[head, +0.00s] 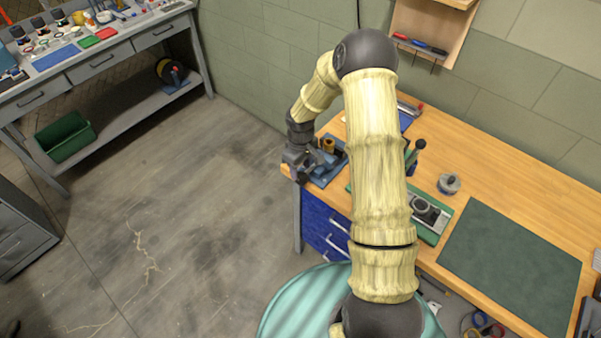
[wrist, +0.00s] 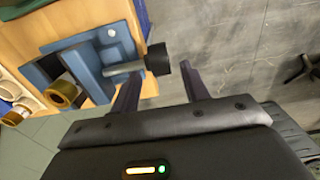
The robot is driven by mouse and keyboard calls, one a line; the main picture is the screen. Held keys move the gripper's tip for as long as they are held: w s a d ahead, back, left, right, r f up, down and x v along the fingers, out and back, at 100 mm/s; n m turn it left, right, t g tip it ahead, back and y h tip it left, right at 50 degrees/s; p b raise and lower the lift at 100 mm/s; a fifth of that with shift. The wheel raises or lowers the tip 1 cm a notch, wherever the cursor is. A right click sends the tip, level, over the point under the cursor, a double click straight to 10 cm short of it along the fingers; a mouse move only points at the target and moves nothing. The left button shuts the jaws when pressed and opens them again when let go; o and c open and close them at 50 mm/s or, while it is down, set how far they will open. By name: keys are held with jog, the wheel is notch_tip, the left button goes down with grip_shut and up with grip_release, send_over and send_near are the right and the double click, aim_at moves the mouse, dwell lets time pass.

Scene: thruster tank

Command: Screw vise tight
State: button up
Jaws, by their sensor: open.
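The blue vise (wrist: 85,65) sits at the corner of the wooden workbench, with its metal screw and black knob (wrist: 158,59) sticking out past the bench edge in the wrist view. My gripper (wrist: 160,75) is open, and its two dark fingers point toward the knob. The knob shows between the fingertips or just beyond them; I cannot tell whether they touch it. In the head view the vise (head: 330,165) is at the bench's left end, partly hidden by my gripper (head: 297,172) and arm.
A brass-coloured cylinder (wrist: 62,93) stands beside the vise. The wooden bench (head: 480,150) holds a dark green mat (head: 510,265) and a small round tin (head: 449,184). Blue drawers (head: 325,228) sit below. Open concrete floor (head: 190,190) lies left of the bench.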

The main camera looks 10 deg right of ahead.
aim_at(306, 182)
jog(key=shift+f+p, duration=0.4)
jog(key=shift+f, duration=1.7)
jog(key=c, duration=0.8)
jog(key=shift+s+f+b, duration=0.1)
jog(key=shift+f+b, duration=0.05)
jog(key=shift+b, duration=0.2)
jog(key=t+y+b, duration=0.2)
jog(key=b, duration=0.1)
jog(key=shift+s+d+f+t, duration=0.1)
jog(key=shift+s+f+t, duration=0.1)
jog(key=shift+s+t, duration=0.1)
jog(key=t+y+b, duration=0.1)
jog(key=b, duration=0.1)
jog(key=t+y+b, duration=0.2)
jog(key=t+b, duration=0.1)
jog(key=shift+s+d+f+b, duration=0.2)
jog(key=shift+s+f+b, duration=0.05)
jog(key=shift+f+b, duration=0.1)
jog(key=t+y+b, duration=0.1)
jog(key=b, duration=0.1)
jog(key=t+y+b, duration=0.1)
jog(key=t+b, duration=0.1)
jog(key=b, duration=0.1)
jog(key=shift+s+f+y, duration=0.15)
jog(key=shift+f+y, duration=0.05)
jog(key=shift+y, duration=0.1)
jog(key=shift+r+t+y+b, duration=0.15)
jog(key=shift+t+y+b, duration=0.25)
jog(key=shift+t+b, duration=0.35)
